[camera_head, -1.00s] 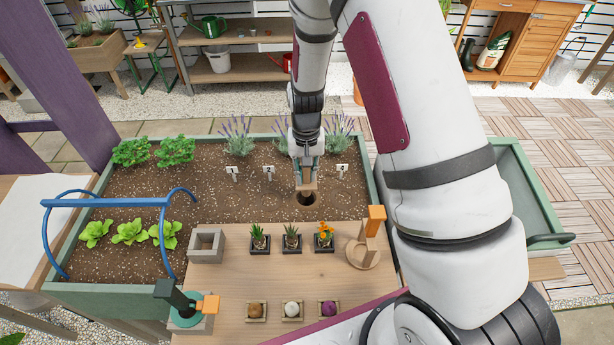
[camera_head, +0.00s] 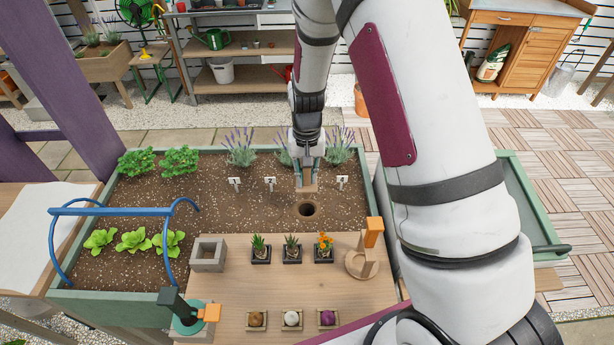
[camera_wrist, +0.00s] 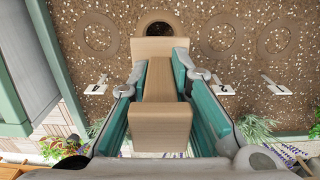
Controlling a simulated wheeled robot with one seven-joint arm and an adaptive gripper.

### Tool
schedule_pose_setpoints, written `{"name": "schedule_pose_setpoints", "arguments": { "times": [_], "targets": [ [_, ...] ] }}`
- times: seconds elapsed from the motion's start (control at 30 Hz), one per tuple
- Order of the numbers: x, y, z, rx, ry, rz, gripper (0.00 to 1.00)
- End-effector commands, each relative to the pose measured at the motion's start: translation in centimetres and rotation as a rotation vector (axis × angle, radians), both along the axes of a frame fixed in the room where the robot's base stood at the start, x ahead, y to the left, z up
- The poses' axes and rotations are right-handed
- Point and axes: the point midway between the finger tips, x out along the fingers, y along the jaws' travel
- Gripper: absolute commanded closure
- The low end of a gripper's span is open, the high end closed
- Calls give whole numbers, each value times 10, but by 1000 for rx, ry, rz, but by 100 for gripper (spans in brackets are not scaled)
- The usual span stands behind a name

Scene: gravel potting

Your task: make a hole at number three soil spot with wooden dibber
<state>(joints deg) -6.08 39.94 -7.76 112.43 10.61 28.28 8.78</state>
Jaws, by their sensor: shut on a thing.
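My gripper (camera_head: 309,163) is shut on the wooden dibber (camera_head: 307,187) and holds it over the soil bed (camera_head: 205,210). In the wrist view, the dibber's pale wooden body (camera_wrist: 160,128) sits between the green fingers. Its tip cannot be made out. A dark round hole (camera_head: 307,209) lies in the soil just in front of the dibber, third from the left in the row; it also shows in the wrist view (camera_wrist: 158,28). Number markers one (camera_head: 234,182) and two (camera_head: 270,182) stand to the left, and another marker (camera_head: 342,181) to the right. Number three's marker is hidden behind my gripper.
Lavender (camera_head: 240,148) grows behind the markers, lettuces (camera_head: 133,240) at the left under a blue handle frame (camera_head: 110,211). A wooden board (camera_head: 235,285) in front carries potted plants, bulbs and a wooden stand (camera_head: 360,263). A green tray (camera_head: 522,200) lies right.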

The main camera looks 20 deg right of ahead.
Motion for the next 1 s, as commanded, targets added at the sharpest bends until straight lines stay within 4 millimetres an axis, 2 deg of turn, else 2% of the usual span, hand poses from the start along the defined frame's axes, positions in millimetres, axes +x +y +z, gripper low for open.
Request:
{"name": "schedule_pose_setpoints", "arguments": {
  "times": [0.5,1.0],
  "targets": [
    [0,0,39,-1,-2,0,100],
    [0,0,40,0,0,0,100]
  ]
}}
